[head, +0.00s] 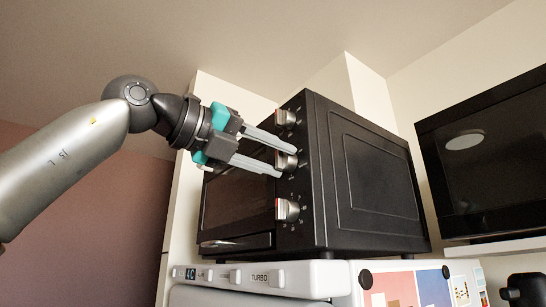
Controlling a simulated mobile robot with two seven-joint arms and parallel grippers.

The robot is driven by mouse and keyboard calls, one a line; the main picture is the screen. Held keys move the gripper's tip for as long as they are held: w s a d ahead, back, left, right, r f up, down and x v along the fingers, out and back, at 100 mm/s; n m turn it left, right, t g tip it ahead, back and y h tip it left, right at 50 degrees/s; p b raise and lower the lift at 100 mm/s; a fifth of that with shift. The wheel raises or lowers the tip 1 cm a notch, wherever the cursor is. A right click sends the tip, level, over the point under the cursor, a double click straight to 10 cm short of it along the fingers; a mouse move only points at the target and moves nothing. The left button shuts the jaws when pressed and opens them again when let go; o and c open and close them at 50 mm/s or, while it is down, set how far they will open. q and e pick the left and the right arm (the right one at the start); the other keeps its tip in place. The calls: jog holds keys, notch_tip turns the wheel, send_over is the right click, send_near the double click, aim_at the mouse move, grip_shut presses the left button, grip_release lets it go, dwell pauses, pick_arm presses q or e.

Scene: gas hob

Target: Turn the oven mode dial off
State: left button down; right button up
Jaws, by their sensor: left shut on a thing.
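A black oven (365,185) stands with its control panel facing left, with three silver dials one above another. My left gripper (288,163) comes in from the left, its two grey fingers on either side of the middle dial (289,161), shut on it. The fingers hide much of that dial, so I cannot read its setting or tell from lettering whether it is the mode dial. The top dial (285,118) and the bottom dial (288,210) are clear of the fingers. My right gripper is not in view.
The oven stands on a white appliance marked TURBO (260,277), with colourful pictures on its side. A dark screen-fronted unit (490,150) is on the right. A black object (524,290) is cut off at lower right. Open space lies left of the oven.

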pick_arm(q)
jog(key=shift+r, duration=0.1)
jog(key=shift+c, duration=2.3)
grip_release()
jog(key=b+v, duration=0.2)
jog(key=v, duration=1.3)
jog(key=shift+a+b, duration=0.2)
jog(key=shift+b, duration=0.1)
